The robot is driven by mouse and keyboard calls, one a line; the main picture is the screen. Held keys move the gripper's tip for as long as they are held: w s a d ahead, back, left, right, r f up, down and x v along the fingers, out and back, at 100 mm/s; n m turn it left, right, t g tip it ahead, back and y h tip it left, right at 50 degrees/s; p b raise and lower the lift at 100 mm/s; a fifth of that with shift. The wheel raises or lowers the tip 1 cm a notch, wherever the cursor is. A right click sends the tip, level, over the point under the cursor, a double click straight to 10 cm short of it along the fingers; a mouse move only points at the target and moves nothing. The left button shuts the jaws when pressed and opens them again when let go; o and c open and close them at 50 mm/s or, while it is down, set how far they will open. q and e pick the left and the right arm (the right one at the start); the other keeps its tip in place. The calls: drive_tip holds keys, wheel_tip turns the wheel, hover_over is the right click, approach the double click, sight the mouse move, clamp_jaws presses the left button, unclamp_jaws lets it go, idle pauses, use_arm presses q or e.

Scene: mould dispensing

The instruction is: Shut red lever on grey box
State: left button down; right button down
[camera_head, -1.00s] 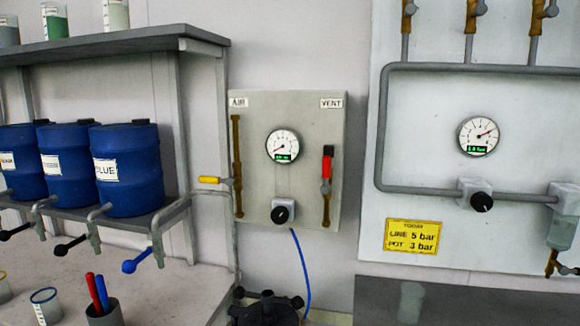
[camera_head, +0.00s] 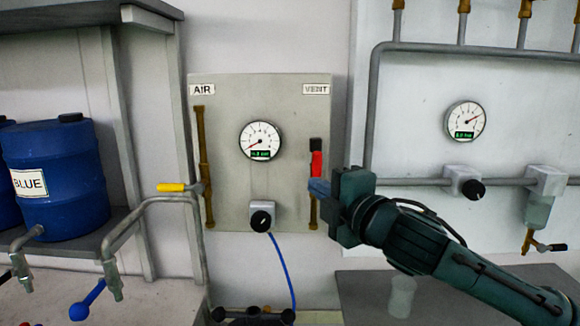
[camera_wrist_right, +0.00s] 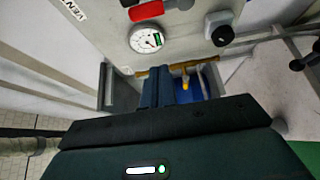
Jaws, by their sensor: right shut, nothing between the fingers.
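The grey box (camera_head: 230,120) is a wall panel with AIR and VENT labels. Its red lever (camera_head: 316,164) stands upright along the brown pipe on the VENT side, with a black end at the top. In the right wrist view the red lever (camera_wrist_right: 147,11) shows at the top edge, past the fingers. My right gripper (camera_head: 318,188) is shut and empty, its tips at the lower end of the red lever. They hide the lever's pivot; I cannot tell whether they touch. The right wrist view also shows the closed fingers (camera_wrist_right: 165,88). My left gripper is out of view.
A yellow lever (camera_head: 173,187) sticks out left on the AIR side. The box also carries a gauge (camera_head: 260,141) and a black knob (camera_head: 261,220) with a blue hose below. A blue drum (camera_head: 58,180) stands left; a piped panel (camera_head: 420,110) hangs right.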

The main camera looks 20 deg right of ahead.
sight(317, 172)
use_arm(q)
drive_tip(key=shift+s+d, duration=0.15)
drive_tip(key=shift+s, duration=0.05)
use_arm(e)
drive_tip(key=shift+s+r, duration=0.1)
drive_tip(key=shift+r, duration=0.05)
use_arm(q)
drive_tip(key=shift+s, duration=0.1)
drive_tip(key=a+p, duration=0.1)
drive_tip(key=p, duration=0.2)
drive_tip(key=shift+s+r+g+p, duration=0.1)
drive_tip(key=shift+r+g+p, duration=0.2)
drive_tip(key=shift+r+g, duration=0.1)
use_arm(e)
drive_tip(key=w+d, duration=0.1)
drive_tip(key=w, duration=0.8)
drive_tip(key=shift+w+d, duration=0.25)
